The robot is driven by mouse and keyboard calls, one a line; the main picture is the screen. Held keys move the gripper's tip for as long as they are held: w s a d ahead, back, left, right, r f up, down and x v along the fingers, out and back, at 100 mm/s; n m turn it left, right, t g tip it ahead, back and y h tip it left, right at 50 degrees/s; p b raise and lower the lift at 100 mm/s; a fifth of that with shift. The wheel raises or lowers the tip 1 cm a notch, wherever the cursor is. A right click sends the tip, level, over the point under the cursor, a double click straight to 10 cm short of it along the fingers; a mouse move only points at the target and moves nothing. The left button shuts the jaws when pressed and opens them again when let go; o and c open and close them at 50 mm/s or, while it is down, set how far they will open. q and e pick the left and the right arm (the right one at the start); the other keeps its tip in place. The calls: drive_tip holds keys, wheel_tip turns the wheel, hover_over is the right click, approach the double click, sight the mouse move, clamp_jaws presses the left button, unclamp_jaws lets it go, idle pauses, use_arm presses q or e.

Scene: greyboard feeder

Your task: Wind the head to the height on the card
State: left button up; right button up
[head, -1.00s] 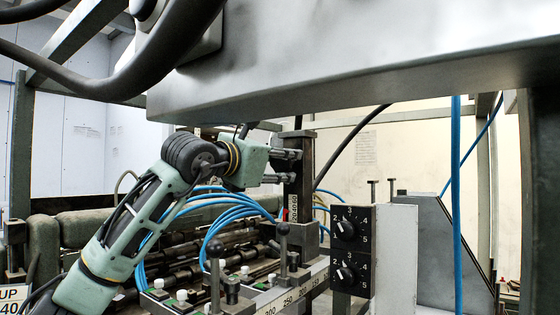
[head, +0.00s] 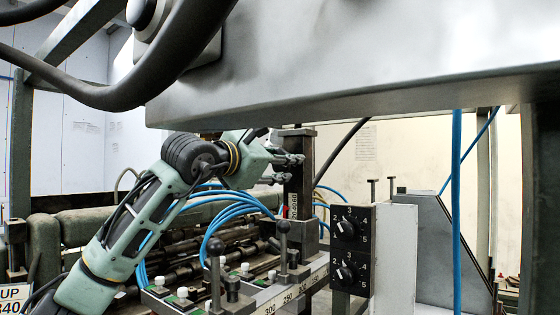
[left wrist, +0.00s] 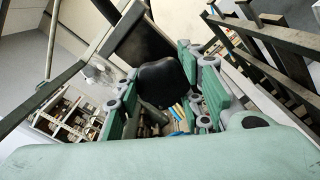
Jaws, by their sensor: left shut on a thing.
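A large grey metal beam (head: 360,70), possibly the head, spans the top of the head view. A card (head: 14,299) at the lower left reads "UP" with "340" below it; its edge is cut off. My left gripper (head: 290,169) is beside the top of a dark upright post (head: 298,195) with a small numbered scale (head: 294,206) too small to read surely. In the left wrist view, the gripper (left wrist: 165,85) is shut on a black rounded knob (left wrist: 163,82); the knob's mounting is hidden. My right gripper is not in view.
A black panel with two rotary dials (head: 350,248) stands right of the post. Ball-topped levers (head: 215,248) and a numbered rail (head: 290,297) lie in front. Blue hoses (head: 225,215) loop beneath my left arm. A thick black cable (head: 150,70) hangs at upper left.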

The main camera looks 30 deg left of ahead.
use_arm(q)
drive_tip(key=shift+s+a+r, duration=0.1)
drive_tip(key=shift+r, duration=0.2)
drive_tip(key=o, duration=1.1)
drive_tip(key=shift+f, duration=0.1)
drive_tip(key=shift+f, duration=0.1)
drive_tip(key=s+a, duration=0.1)
drive_tip(key=s, duration=1.1)
drive_tip(key=shift+a, duration=0.3)
